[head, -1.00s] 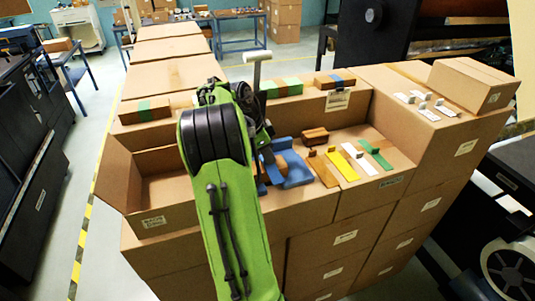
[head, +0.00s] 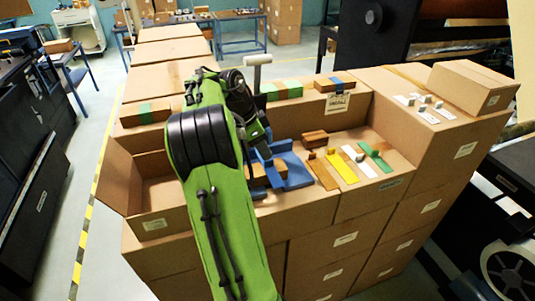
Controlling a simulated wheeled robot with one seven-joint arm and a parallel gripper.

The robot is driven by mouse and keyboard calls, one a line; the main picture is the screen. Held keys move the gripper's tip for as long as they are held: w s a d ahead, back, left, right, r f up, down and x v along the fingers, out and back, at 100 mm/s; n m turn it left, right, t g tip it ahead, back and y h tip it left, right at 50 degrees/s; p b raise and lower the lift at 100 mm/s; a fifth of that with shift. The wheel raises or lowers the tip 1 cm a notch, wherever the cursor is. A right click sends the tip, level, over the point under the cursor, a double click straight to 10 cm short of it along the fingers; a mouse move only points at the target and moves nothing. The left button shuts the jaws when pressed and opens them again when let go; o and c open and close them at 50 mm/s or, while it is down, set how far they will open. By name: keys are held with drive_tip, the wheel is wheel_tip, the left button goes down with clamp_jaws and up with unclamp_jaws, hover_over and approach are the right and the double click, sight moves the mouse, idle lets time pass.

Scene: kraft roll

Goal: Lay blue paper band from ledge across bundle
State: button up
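A blue cradle (head: 297,172) stands on the near box top, with a brown bundle (head: 264,174) in it, partly covered by my arm. My gripper (head: 262,146) is over the cradle's left side, dark and small. I cannot tell whether its fingers are open or shut. Blue shows right at the fingertips, but I cannot tell the blue paper band from the blue cradle there. On the ledge right of the cradle lie brown (head: 322,174), yellow (head: 342,167), white (head: 361,161) and green (head: 377,157) bands with small upright tabs. No separate blue band shows among them.
A small brown block (head: 314,139) sits behind the cradle. Finished-looking bundles with a green band (head: 281,89) and a blue band (head: 336,84) lie on the back ledge. White pieces (head: 424,108) and a carton (head: 473,87) stand on the higher right box. An open box (head: 165,214) is at left.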

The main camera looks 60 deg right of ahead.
drive_tip(key=p+v, duration=0.2)
drive_tip(key=v, duration=0.6)
